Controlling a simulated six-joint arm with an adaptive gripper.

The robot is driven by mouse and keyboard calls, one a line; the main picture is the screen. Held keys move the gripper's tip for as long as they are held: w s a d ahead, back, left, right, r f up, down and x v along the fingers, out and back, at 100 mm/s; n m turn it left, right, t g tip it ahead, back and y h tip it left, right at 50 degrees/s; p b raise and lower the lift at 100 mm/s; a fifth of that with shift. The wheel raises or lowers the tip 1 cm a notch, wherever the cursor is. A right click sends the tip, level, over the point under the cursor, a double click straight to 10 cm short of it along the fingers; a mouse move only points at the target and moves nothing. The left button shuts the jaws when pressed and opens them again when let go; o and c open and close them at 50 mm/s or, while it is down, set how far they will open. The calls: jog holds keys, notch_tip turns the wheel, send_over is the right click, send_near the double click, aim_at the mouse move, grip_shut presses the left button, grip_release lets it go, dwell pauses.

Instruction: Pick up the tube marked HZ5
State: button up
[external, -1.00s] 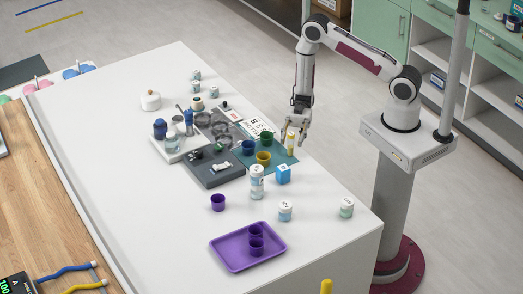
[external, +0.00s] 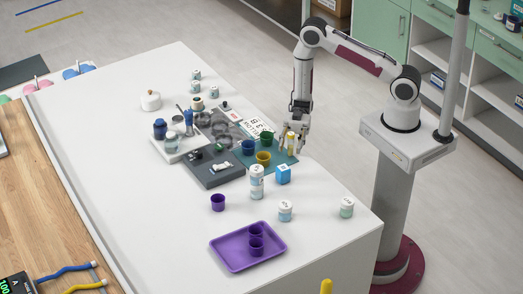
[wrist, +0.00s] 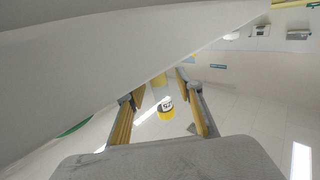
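A small tube with a yellow cap (wrist: 167,112) shows between my fingers in the wrist view. Dark characters on a white patch on it are only partly legible. In the external view a white and yellow tube (external: 291,141) stands at the right edge of the teal mat. My gripper (external: 296,144) is low over that spot, its fingers on either side of the tube. In the wrist view my gripper (wrist: 160,88) is open, with gaps between the fingers and the tube. The tube's lower part is hard to make out.
On the teal mat (external: 283,156) stand green, blue and yellow cups (external: 263,158). A purple tray (external: 232,259) with purple cups lies at the front. The table's right edge is close to my gripper.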

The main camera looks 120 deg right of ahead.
aim_at(290, 134)
jog(key=c, duration=1)
jog(key=shift+r, duration=5)
